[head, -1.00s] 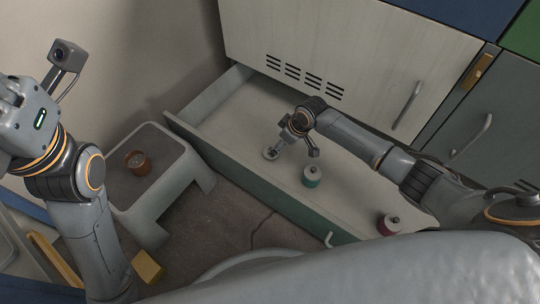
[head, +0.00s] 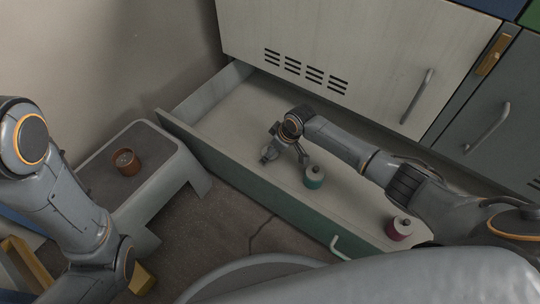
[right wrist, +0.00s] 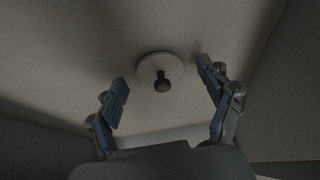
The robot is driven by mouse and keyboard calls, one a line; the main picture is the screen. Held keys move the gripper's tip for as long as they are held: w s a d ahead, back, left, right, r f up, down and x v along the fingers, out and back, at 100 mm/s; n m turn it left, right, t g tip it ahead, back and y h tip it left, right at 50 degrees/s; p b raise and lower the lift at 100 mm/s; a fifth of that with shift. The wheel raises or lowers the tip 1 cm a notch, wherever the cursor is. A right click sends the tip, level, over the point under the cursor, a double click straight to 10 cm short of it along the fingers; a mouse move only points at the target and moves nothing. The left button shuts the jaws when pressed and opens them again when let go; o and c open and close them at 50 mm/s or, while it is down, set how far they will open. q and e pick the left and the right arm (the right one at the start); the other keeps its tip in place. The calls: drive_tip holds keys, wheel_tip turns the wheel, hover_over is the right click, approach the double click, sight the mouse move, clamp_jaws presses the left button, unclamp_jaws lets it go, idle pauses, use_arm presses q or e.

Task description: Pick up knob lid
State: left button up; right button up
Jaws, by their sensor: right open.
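The knob lid (right wrist: 160,67) is a pale round disc with a dark knob, lying on the drawer floor in the right wrist view. In the head view the lid (head: 267,154) is partly hidden by my right gripper. My right gripper (right wrist: 162,85) is open, with one finger to each side of the lid and the knob between them, not touching it. In the head view my right gripper (head: 284,154) is low inside the open drawer. My left arm shows at the left of the head view, but its gripper is out of frame.
The drawer (head: 215,108) is pulled out, with raised walls. A brown pot (head: 127,163) sits on a grey stool (head: 150,187).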

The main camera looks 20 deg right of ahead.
drive_tip(key=shift+c, duration=0.2)
drive_tip(key=c, duration=1)
